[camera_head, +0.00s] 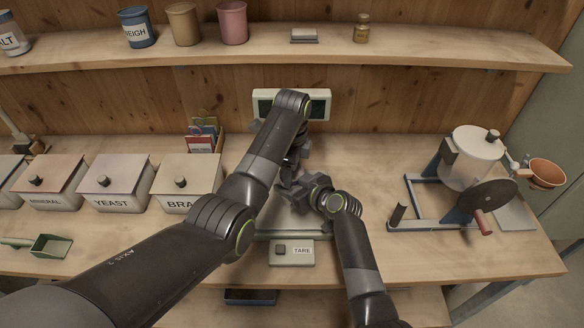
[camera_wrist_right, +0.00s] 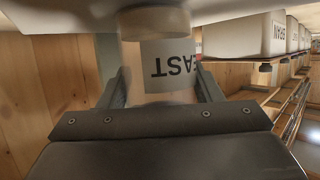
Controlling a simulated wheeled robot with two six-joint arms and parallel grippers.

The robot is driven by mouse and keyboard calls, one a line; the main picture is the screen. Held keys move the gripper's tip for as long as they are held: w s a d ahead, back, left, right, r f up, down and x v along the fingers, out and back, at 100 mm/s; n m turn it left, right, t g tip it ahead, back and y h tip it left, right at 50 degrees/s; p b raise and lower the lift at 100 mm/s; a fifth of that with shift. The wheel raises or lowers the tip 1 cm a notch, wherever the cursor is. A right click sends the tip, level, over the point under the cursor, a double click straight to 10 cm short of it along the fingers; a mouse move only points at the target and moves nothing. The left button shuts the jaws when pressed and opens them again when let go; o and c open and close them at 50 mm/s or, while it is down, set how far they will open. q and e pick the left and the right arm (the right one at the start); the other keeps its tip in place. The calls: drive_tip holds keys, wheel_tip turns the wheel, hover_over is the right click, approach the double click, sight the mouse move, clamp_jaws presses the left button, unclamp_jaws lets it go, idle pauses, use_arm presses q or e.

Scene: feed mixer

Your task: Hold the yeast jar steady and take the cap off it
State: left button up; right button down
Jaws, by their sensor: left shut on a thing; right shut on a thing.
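The yeast jar (camera_wrist_right: 165,62) is in the right wrist view, its label upside down with "EAST" showing. A pale band (camera_wrist_right: 155,22) shows at the picture's upper end of the jar. My right gripper (camera_wrist_right: 160,92) has its two fingers either side of the jar's pale body and is shut on it. In the head view my left gripper (camera_head: 289,178) points down over the scale, close beside my right gripper (camera_head: 306,190). It is shut at the top of the jar, where the cap is. The cap and the left fingertips are hidden behind my arms.
The scale (camera_head: 291,253) with a TARE button lies under my grippers. Lidded bins (camera_head: 124,182) stand at left with a green scoop (camera_head: 50,247). A mixer with a crank (camera_head: 478,158) stands at right. An upper shelf (camera_head: 290,55) holds cups and a small jar (camera_head: 362,29).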

use_arm(q)
drive_tip(key=o, duration=1.1)
wheel_tip(320, 180, up, 4)
drive_tip(key=shift+r, duration=0.2)
drive_tip(key=r+m, duration=0.1)
drive_tip(key=m, duration=0.1)
drive_tip(key=shift+r+m, duration=0.3)
drive_tip(key=shift+r, duration=0.1)
drive_tip(key=shift+c, duration=0.4)
drive_tip(key=m, duration=0.1)
drive_tip(key=r+m, duration=0.1)
drive_tip(key=m, duration=0.1)
drive_tip(key=shift+r, duration=0.3)
drive_tip(key=shift+f, duration=3.9)
drive_tip(key=c, duration=1)
drive_tip(key=n, duration=0.6)
drive_tip(key=shift+n, duration=0.3)
